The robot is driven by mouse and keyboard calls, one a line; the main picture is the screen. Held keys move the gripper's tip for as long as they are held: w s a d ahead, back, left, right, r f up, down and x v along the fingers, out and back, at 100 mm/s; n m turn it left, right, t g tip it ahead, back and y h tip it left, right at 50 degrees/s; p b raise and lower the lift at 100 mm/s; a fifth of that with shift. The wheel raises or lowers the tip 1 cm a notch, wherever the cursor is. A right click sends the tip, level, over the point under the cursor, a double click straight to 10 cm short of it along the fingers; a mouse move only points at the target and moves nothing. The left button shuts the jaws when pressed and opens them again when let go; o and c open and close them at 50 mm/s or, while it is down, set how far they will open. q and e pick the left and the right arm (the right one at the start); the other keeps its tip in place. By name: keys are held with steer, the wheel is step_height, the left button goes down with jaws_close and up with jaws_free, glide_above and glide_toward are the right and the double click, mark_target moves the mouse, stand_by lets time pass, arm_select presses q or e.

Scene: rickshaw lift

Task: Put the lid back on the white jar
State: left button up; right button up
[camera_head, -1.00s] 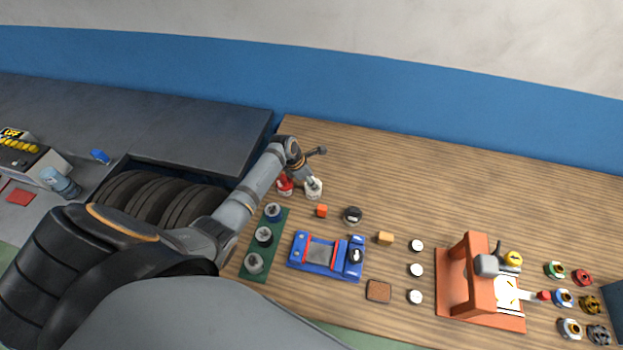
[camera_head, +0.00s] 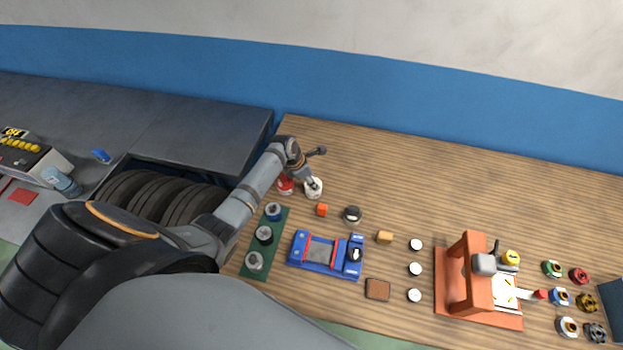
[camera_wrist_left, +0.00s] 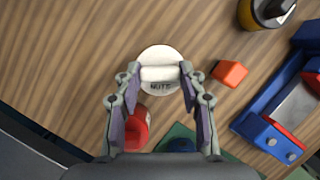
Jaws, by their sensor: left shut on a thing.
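The white jar (camera_head: 314,194) stands on the wooden bench, left of centre in the head view. My left gripper (camera_head: 311,183) reaches down to its top. In the left wrist view, my left gripper (camera_wrist_left: 160,72) is shut on the raised bar of a round white lid (camera_wrist_left: 160,57), one finger at each end. The lid is over the jar, whose dark lettering (camera_wrist_left: 160,87) shows at the lower edge. The lid hides most of the jar; I cannot tell whether it is fully seated. My right gripper is not in view.
A red jar (camera_head: 285,186) stands close on the left. An orange-red cube (camera_head: 322,210), a dark-topped jar (camera_head: 352,214) and a blue fixture (camera_head: 325,254) are nearby. A green strip (camera_head: 253,248) holds round parts. The bench behind is clear.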

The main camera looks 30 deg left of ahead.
arm_select(q)
steer(key=o, duration=1)
steer(key=shift+o, duration=0.2)
steer(key=o, duration=0.5)
steer(key=shift+c, duration=0.2)
steer(key=shift+r+p, duration=0.8)
steer(key=shift+r, duration=2.7)
steer(key=shift+c, duration=0.5)
